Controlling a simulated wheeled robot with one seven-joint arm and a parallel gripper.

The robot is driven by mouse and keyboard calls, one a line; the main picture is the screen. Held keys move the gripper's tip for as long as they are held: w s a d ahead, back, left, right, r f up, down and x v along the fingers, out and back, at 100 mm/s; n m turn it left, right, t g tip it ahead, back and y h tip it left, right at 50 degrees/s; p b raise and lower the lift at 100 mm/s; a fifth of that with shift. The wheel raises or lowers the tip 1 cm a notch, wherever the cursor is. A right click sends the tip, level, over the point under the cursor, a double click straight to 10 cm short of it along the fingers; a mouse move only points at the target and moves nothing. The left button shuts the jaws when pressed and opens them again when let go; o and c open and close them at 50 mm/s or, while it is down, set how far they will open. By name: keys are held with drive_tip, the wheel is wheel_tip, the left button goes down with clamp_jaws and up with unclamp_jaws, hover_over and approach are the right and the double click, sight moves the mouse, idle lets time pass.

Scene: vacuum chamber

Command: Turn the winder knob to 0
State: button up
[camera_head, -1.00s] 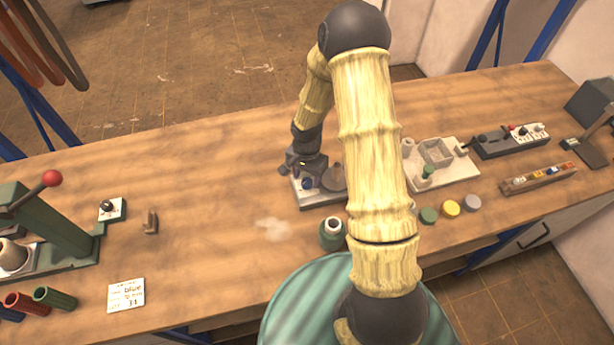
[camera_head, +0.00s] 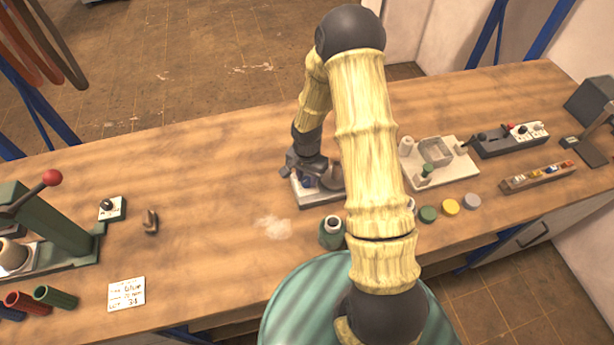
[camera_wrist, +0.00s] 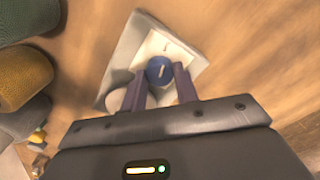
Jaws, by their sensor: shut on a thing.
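The winder knob (camera_wrist: 160,71) is blue and round with a short pale line on its top. It sits on a light plate (camera_wrist: 141,50) with a dark mark beyond the knob. My gripper (camera_wrist: 160,82) is shut on the knob, with one purple finger on each side of it. In the head view my gripper (camera_head: 306,180) is low over the winder base (camera_head: 310,201) in the middle of the bench, and it and my arm hide most of the knob and part of the device.
A pale fixture plate (camera_head: 449,180) and several coloured round lids, one yellow (camera_head: 450,208), lie to the right. The bench to the left of the winder is mostly clear.

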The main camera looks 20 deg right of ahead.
drive_tip(key=shift+n, duration=0.4)
drive_tip(key=n, duration=0.3)
drive_tip(key=shift+b, duration=0.35)
drive_tip(key=n, duration=0.7)
drive_tip(key=shift+n, duration=0.4)
drive_tip(key=n, duration=0.4)
drive_tip(key=n+p, duration=0.1)
drive_tip(key=n, duration=0.3)
drive_tip(key=n+p, duration=0.1)
drive_tip(key=n, duration=0.2)
drive_tip(key=shift+r+n, duration=0.1)
drive_tip(key=shift+n, duration=0.2)
drive_tip(key=n+p, duration=0.2)
drive_tip(key=n, duration=0.4)
drive_tip(key=shift+n, duration=0.3)
